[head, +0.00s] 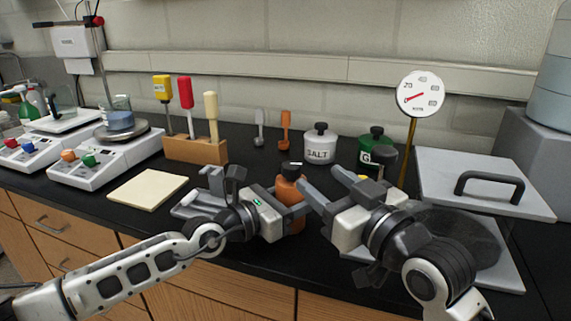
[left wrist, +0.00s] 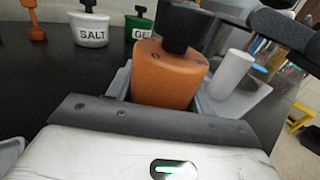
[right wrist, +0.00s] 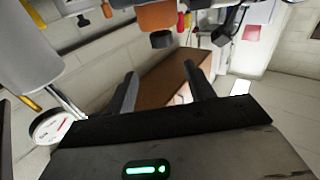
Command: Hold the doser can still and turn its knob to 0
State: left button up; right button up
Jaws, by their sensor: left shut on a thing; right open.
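The doser can is an orange block-shaped can (head: 288,188) with a black knob (head: 291,170) on top, at the front middle of the counter. My left gripper (head: 285,202) is shut around its body. In the left wrist view the can (left wrist: 168,78) sits between the jaws, with its knob (left wrist: 186,26) clear above them. Small dark marks show on its top; I cannot read the setting. My right gripper (head: 322,182) is open and empty, just right of the can. In the right wrist view the knob (right wrist: 161,39) is beyond the open fingers, apart from them.
A salt pot (head: 320,145) and a green pot (head: 376,143) stand behind. A dial gauge (head: 420,93) on a post and a grey press with a raised lid (head: 486,180) are right. A wooden tool block (head: 196,150) and a pale pad (head: 148,188) are left.

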aim_at(285, 165)
jog(key=shift+g, duration=0.3)
jog(key=x, duration=0.3)
jog(key=f+x, duration=0.1)
jog(key=x, duration=0.7)
jog(key=shift+a+f, duration=0.25)
jog(key=c, duration=1)
